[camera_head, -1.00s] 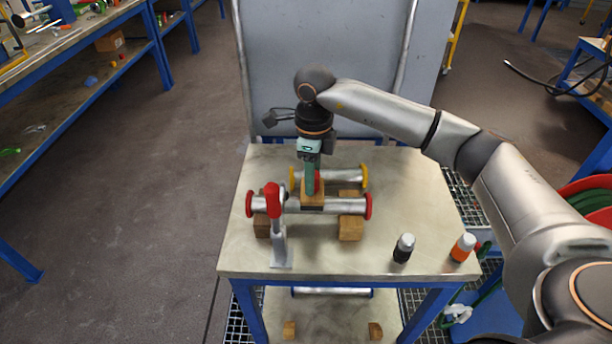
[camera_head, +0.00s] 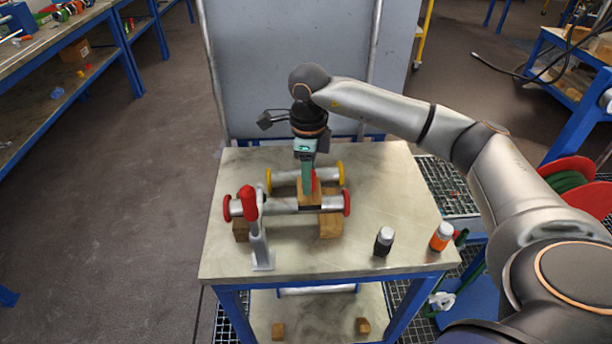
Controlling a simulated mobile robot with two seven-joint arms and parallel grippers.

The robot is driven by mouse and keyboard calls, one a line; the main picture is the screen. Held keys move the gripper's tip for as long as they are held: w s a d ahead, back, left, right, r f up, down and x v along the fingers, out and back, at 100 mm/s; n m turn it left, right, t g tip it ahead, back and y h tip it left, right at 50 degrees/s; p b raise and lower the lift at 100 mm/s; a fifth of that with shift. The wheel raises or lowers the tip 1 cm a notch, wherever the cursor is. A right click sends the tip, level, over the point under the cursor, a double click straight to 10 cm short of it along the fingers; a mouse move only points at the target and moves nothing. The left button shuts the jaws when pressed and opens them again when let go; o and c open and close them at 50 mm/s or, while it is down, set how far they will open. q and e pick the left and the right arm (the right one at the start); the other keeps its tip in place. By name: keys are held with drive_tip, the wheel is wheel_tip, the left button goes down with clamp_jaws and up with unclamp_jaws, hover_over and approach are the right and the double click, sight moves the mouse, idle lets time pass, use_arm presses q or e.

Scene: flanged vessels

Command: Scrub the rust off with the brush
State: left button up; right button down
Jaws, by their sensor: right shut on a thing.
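A steel vessel with red end flanges (camera_head: 277,207) lies across wooden blocks on the table. My right gripper (camera_head: 308,180) points down from above and is shut on a brush with a wooden body (camera_head: 310,192). The brush is at the right half of the red-flanged vessel, at its top. Whether the bristles touch the metal is hidden. A dark patch shows on the vessel just below the brush; I cannot tell whether it is rust or shadow. My left gripper is not in view.
A yellow-flanged vessel (camera_head: 290,178) lies just behind. A red-handled clamp (camera_head: 256,225) stands in front, at the left. A black bottle (camera_head: 384,241) and an orange bottle (camera_head: 441,236) stand at the front right.

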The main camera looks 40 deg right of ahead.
drive_tip(key=shift+w+a, duration=0.5)
drive_tip(key=shift+a, duration=0.35)
drive_tip(key=shift+w+a, duration=0.55)
drive_tip(key=shift+a, duration=0.3)
drive_tip(key=shift+w+a, duration=0.5)
drive_tip(key=shift+a, duration=0.35)
drive_tip(key=shift+s+d+f, duration=0.2)
drive_tip(key=shift+s+d, duration=0.4)
drive_tip(key=shift+d, duration=0.35)
drive_tip(key=shift+s+d, duration=0.55)
drive_tip(key=shift+d, duration=0.3)
drive_tip(key=shift+w+a+r, duration=0.15)
drive_tip(key=shift+w+a, duration=0.1)
drive_tip(key=shift+a, duration=0.25)
drive_tip(key=shift+w+a+r, duration=0.1)
drive_tip(key=shift+w+a, duration=0.35)
drive_tip(key=shift+a, duration=0.2)
drive_tip(key=shift+w+a, duration=0.45)
drive_tip(key=shift+a, duration=0.2)
drive_tip(key=shift+s+d+f, duration=0.1)
drive_tip(key=shift+s+d, duration=0.35)
drive_tip(key=shift+d, duration=0.3)
drive_tip(key=shift+s+d+f, duration=0.1)
drive_tip(key=shift+s+d, duration=0.35)
drive_tip(key=shift+d, duration=0.25)
